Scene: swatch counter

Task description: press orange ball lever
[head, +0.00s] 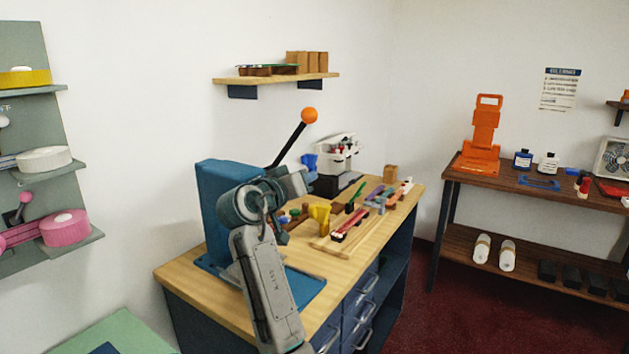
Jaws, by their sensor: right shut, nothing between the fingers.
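The orange ball (309,115) tops a black rod (290,146) that slants up and right from a blue machine (222,180) on the wooden workbench. The lever stands raised. My right arm comes up from the bottom in front of the machine and hides part of it and the foot of the rod. My right gripper (306,181) is shut and empty, pointing right, below the orange ball and apart from it. My left gripper is not in view.
The workbench (340,262) holds a wooden tray of coloured tools and a white holder (338,153). A wall shelf (275,79) hangs behind and above the ball. A side table (560,183) stands at right. Grey shelves with tape rolls are at left. Space around the ball looks clear.

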